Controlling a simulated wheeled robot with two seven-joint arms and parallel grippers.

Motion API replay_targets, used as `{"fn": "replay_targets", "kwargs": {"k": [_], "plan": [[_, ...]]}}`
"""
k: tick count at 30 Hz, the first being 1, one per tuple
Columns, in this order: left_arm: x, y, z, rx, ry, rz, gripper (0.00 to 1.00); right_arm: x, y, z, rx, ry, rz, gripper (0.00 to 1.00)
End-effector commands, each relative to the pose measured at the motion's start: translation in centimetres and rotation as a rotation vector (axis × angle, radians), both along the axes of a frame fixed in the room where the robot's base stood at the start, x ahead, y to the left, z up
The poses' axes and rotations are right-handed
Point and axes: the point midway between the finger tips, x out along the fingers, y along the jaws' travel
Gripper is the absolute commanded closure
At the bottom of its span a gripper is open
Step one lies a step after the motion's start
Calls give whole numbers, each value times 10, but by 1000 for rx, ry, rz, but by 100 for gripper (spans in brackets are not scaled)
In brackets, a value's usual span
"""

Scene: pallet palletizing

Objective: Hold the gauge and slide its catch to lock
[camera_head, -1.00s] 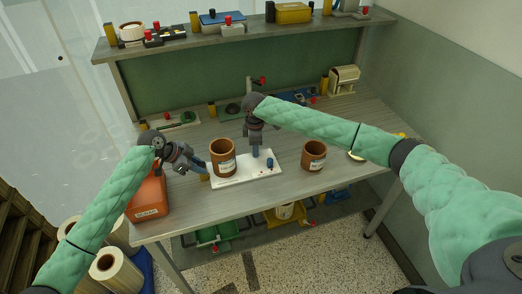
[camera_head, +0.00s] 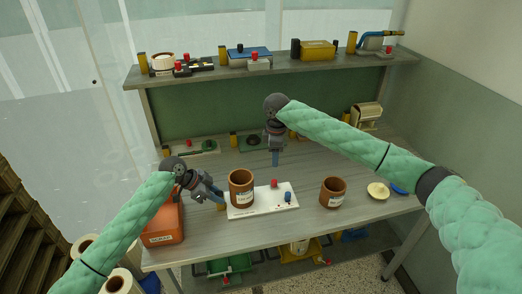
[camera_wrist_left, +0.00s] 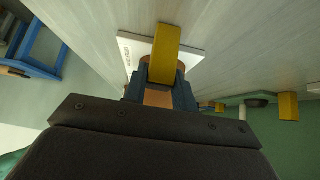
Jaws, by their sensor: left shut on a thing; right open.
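The gauge appears to be the white plate (camera_head: 262,208) on the table, with a brown labelled cup (camera_head: 241,187), a red knob (camera_head: 274,183) and a blue knob (camera_head: 288,197) on it. I cannot tell which part is the catch. My left gripper (camera_head: 219,198) is at the plate's left end, shut on a yellow piece (camera_wrist_left: 166,45); the white plate (camera_wrist_left: 195,42) lies beyond it in the left wrist view. Whether the yellow piece joins the plate is unclear. My right gripper (camera_head: 275,162) is open and empty, raised behind the plate and apart from the knobs.
A second brown cup (camera_head: 333,192) stands to the right, with a pale yellow dish (camera_head: 378,191) beyond it. An orange container (camera_head: 163,222) is at the left, close under my left arm. A shelf (camera_head: 205,75) with several devices runs along the back.

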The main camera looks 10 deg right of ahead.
Motion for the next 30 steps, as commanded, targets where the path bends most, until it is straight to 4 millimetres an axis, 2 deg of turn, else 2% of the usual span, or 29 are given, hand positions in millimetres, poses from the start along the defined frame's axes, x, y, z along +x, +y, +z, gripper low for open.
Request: {"fn": "replay_targets", "kwargs": {"k": [11,12,15,25,30], "plan": [[-1,0,-1,1,2,-1,100,0,0,0,0,0,0,54],[-1,0,-1,1,2,-1,65,0,0,0,0,0,0,54],[0,0,-1,1,1,-1,48,0,0,0,0,0,0,54],[0,0,2,0,0,0,48,0,0,0,0,0,0,54],[0,0,20,0,0,0,48,0,0,0,0,0,0,54]]}}
